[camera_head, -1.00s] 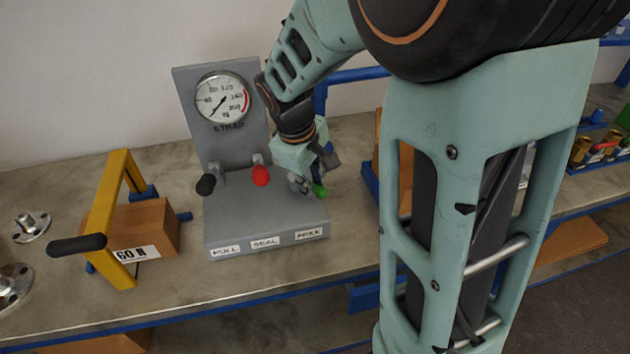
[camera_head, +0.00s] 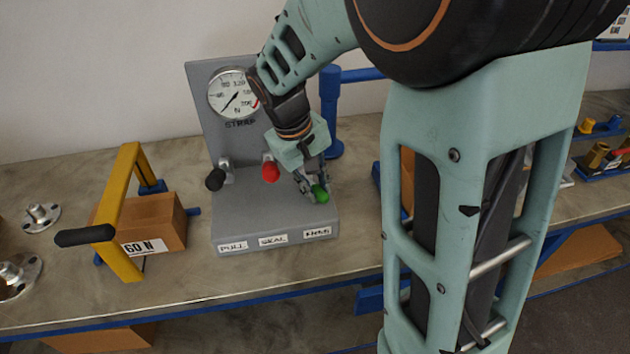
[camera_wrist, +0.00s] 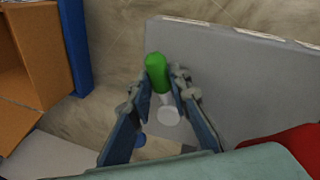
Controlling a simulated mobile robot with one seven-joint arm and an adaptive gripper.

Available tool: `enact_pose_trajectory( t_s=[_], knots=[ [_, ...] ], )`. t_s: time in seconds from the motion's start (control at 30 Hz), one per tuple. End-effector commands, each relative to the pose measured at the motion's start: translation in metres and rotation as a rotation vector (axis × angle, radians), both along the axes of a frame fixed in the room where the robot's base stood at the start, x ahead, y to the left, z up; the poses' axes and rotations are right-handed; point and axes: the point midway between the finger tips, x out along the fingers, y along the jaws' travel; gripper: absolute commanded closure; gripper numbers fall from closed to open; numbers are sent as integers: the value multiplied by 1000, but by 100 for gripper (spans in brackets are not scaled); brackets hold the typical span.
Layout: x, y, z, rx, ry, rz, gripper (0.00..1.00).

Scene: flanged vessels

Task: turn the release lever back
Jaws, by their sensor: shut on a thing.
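The release lever (camera_head: 320,194) has a green knob and sits at the right end of the grey strap unit (camera_head: 274,217), above the rightmost label. My gripper (camera_head: 313,187) reaches down to it from above and is shut on the lever. In the wrist view the lever's green knob (camera_wrist: 157,68) and pale shaft lie between my two fingers (camera_wrist: 160,95). The black-knobbed lever (camera_head: 216,179) and the red-knobbed lever (camera_head: 270,171) stand to the left on the same unit. The lever's base is partly hidden by my fingers.
A dial gauge (camera_head: 232,94) is on the unit's upright panel, partly covered by my arm. A yellow frame with a black handle (camera_head: 85,236) and a cardboard box (camera_head: 155,221) stand to the left. A blue post (camera_head: 330,110) stands behind my gripper.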

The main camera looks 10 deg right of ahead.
Motion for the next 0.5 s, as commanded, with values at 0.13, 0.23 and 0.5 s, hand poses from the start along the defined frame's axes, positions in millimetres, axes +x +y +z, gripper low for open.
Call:
enact_pose_trajectory(
  t_s=[0.13,0.23,0.5],
  knots=[
    [1,0,1,1,-2,1,81],
    [1,0,1,1,-2,1,70],
    [0,0,0,0,0,2,64]
  ],
)
